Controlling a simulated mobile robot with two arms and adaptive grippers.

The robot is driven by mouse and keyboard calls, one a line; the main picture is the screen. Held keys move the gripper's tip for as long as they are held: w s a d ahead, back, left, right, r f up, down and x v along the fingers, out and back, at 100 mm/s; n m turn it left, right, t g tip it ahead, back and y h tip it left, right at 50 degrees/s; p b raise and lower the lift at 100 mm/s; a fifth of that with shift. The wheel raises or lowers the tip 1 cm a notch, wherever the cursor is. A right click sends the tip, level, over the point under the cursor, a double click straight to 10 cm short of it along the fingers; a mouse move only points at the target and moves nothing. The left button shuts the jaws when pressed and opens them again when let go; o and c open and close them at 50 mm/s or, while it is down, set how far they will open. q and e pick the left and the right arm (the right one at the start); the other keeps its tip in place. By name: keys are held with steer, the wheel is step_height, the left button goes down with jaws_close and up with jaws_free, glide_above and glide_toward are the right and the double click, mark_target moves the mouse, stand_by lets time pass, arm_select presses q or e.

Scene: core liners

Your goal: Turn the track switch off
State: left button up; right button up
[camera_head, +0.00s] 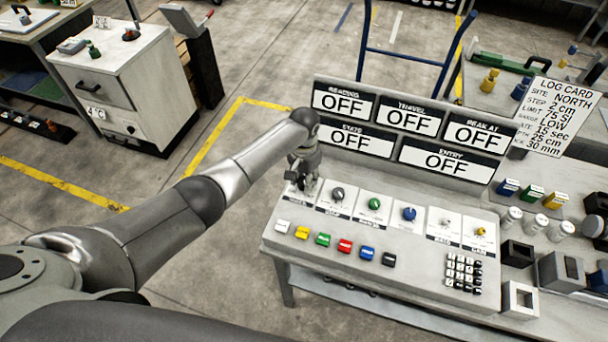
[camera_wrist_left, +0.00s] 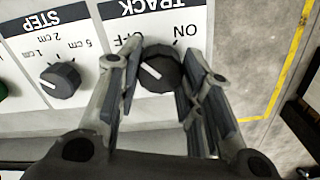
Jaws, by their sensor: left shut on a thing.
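The TRACK switch (camera_wrist_left: 160,70) is a dark round knob on a white plate, with OFF and ON printed upside down in the left wrist view. Its white mark lies on the knob's left part, on the side of the OFF word. My left gripper (camera_wrist_left: 158,84) has its fingers on both sides of the knob and is shut on it. In the head view my left gripper (camera_head: 303,186) reaches down to the left end of the console (camera_head: 270,243) and hides the knob. My right gripper is not in view.
The STEP knob (camera_wrist_left: 60,80) stands close beside the gripper. Several coloured buttons (camera_head: 323,239) and a keypad (camera_head: 463,272) are on the console. The displays behind (camera_head: 343,103) read OFF. A log card (camera_head: 560,115) stands at the right. The floor left of the console is clear.

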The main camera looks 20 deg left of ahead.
mark_target(304, 180)
arm_select(q)
steer(key=shift+n, duration=0.6)
steer(key=o, duration=1)
steer(key=shift+o, duration=0.2)
steer(key=shift+r, duration=0.15)
step_height(304, 180, up, 12)
